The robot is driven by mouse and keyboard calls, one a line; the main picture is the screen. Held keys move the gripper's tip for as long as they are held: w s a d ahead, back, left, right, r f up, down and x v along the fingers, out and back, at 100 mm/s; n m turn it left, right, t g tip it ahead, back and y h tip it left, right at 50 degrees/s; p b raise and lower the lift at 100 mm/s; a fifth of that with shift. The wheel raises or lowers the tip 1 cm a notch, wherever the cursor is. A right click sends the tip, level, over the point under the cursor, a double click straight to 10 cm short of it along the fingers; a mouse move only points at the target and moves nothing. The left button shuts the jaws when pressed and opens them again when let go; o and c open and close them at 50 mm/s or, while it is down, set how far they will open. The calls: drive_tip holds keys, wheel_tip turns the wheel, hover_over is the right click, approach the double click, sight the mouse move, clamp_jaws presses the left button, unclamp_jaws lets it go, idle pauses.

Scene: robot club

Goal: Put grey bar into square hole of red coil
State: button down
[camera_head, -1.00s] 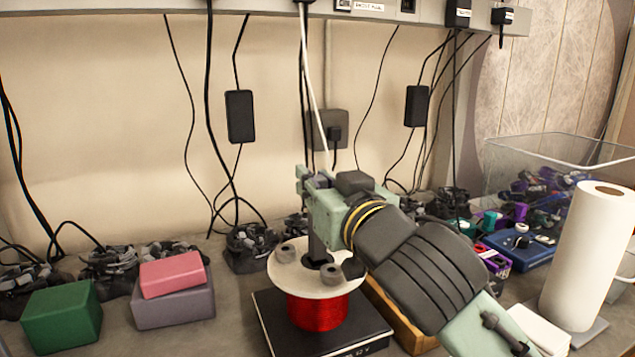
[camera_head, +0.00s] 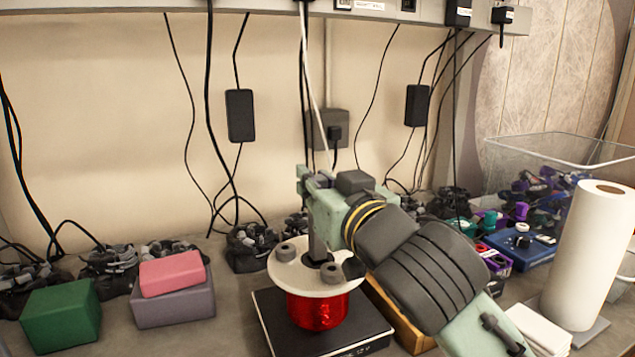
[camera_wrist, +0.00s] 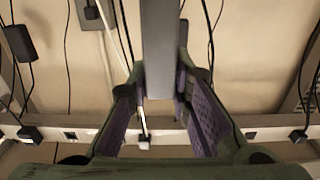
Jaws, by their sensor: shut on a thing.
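The red coil (camera_head: 318,309) stands upright on a black scale-like platform (camera_head: 267,318), with a pale round flange (camera_head: 300,285) on top. My gripper (camera_head: 318,188) is above the coil and shut on the grey bar (camera_head: 317,240). The bar hangs upright, with its lower end at the dark middle of the flange. I cannot tell whether its tip is inside the square hole, which is hidden by the bar and dark parts. In the wrist view the bar (camera_wrist: 159,50) runs between the two purple-lined fingers; the coil does not show there.
A green block (camera_head: 62,314) and a pink block (camera_head: 172,273) on a grey-purple block (camera_head: 174,307) stand at left. A paper roll (camera_head: 588,255) and a clear bin (camera_head: 560,150) are at right. Cables hang behind. A wooden piece (camera_head: 410,335) lies beside the platform.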

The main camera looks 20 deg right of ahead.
drive_tip(key=shift+f+b, duration=1.8)
drive_tip(key=shift+f, duration=0.25)
idle(0.7)
drive_tip(key=shift+s+f+b, duration=0.15)
drive_tip(key=shift+f+b, duration=0.2)
drive_tip(key=shift+f, duration=0.05)
drive_tip(key=c, duration=1.4)
unclamp_jaws()
drive_tip(key=shift+a, duration=0.1)
drive_tip(key=shift+f, duration=0.1)
